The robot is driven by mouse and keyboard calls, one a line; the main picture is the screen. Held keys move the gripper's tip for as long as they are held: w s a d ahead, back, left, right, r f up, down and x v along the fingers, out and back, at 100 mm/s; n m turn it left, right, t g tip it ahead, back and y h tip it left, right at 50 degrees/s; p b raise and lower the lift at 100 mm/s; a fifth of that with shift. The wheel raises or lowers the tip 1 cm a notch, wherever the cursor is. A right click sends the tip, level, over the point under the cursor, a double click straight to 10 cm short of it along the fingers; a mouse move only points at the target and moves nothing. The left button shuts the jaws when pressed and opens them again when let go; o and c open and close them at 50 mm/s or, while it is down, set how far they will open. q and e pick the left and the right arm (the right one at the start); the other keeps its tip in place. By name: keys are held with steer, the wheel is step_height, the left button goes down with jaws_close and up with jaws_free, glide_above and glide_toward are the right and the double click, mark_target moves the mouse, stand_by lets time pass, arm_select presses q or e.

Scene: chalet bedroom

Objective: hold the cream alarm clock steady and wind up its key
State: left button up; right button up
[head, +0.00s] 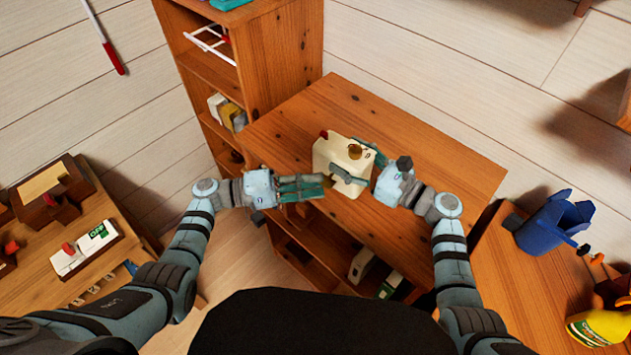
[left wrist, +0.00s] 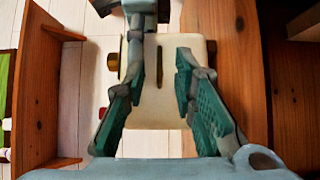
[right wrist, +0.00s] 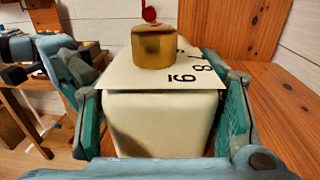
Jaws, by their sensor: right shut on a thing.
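The cream alarm clock (head: 328,158) is at the near left part of the wooden desk top, a boxy body with a brass cylinder (right wrist: 153,47) on its numbered face and a red knob (head: 323,134). My right gripper (head: 349,172) is shut on the clock, one finger on each side of its body in the right wrist view (right wrist: 163,110). My left gripper (head: 322,187) is open and empty, just left of the clock, its fingers pointing at it. The left wrist view shows the clock beyond the open fingers (left wrist: 153,75). I cannot tell which part is the winding key.
The desk top (head: 440,165) is clear to the right of the clock. A tall shelf (head: 280,60) stands behind at left. Lower shelves under the desk hold small items (head: 362,264). A blue container (head: 552,222) and a yellow bottle (head: 600,327) are on the right-hand table.

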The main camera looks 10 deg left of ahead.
arm_select(q)
steer(key=shift+w+d, duration=0.1)
steer(key=shift+d, duration=0.35)
steer(key=shift+c, duration=0.2)
jaws_close()
